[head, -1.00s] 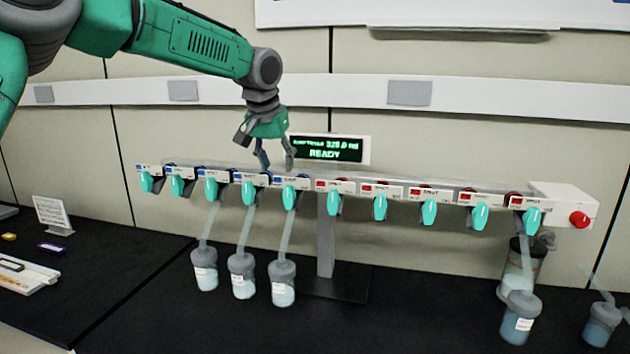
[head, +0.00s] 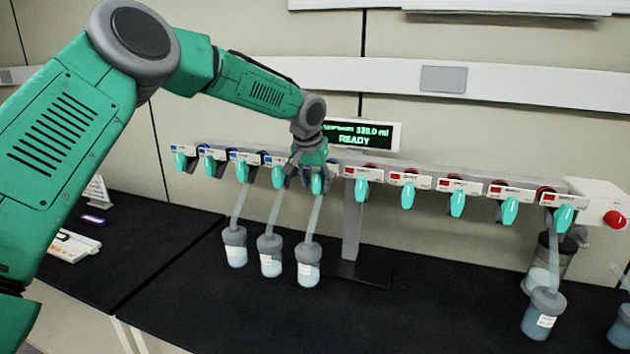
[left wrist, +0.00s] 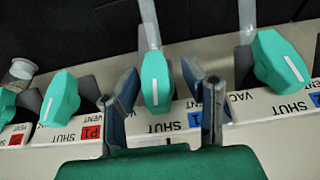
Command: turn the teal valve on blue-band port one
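The teal valve on blue-band port one (head: 317,184) is the rightmost valve of the blue-labelled group on the manifold. Narrow gaps seem to show; contact is unclear. My right gripper is in neither view.
A neighbouring blue-band valve (left wrist: 280,62) and red-band valve (left wrist: 60,98) stand close on either side. Three flasks (head: 270,258) hang below the blue ports. The display (head: 352,136) reads READY, above and behind the manifold. A red knob (head: 614,219) is at the right end.

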